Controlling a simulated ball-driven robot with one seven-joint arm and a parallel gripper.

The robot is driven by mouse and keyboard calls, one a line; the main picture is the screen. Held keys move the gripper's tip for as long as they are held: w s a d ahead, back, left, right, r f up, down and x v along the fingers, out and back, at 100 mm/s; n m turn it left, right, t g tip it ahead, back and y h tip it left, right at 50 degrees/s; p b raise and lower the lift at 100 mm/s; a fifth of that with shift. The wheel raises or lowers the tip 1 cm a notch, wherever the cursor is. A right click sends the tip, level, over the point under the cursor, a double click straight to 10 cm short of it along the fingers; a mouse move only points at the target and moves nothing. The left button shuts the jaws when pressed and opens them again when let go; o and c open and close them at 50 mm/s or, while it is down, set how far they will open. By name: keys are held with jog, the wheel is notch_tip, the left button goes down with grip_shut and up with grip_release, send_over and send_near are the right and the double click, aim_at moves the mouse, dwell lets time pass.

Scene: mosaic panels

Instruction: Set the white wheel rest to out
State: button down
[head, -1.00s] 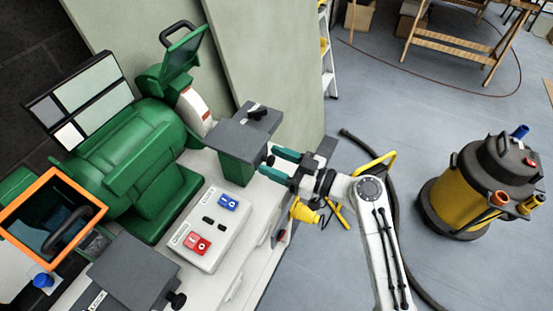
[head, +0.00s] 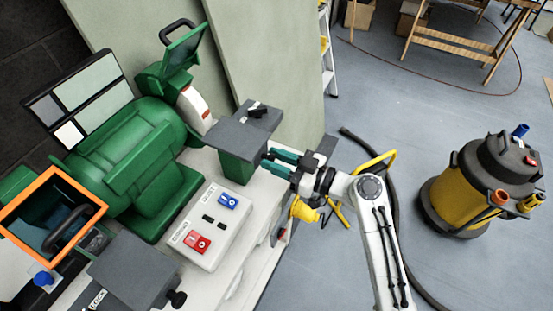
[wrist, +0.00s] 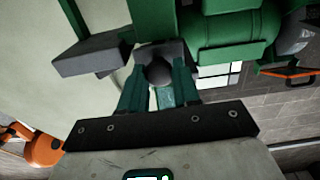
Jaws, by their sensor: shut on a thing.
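A green bench grinder (head: 140,150) stands on a pale bench. Its white wheel (head: 192,108) shows under the raised clear shield at the upper right. The grey white wheel rest (head: 230,132) sits on a green block just right of that wheel; I cannot tell the exact gap. A small black lever lies on top of the rest. My gripper (head: 267,160) has teal fingers at the rest's right side. In the wrist view the gripper (wrist: 160,85) is shut on a round dark knob (wrist: 158,73) on the side of the rest, partly covered by the fingers.
A switch box (head: 212,230) with red and blue switches stands in front of the grinder. A second grey rest (head: 133,272) and an orange-framed shield (head: 50,172) are at lower left. A yellow vacuum (head: 465,190) stands on open floor at right.

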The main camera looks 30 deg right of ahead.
jog(key=shift+b+v, duration=0.95)
jog(key=c, duration=0.8)
grip_release()
jog(key=shift+s+d, duration=0.1)
jog(key=b+v, duration=0.2)
jog(key=v, duration=0.8)
jog(key=shift+s+d, duration=0.25)
jog(key=shift+s, duration=0.1)
jog(key=shift+f, duration=0.1)
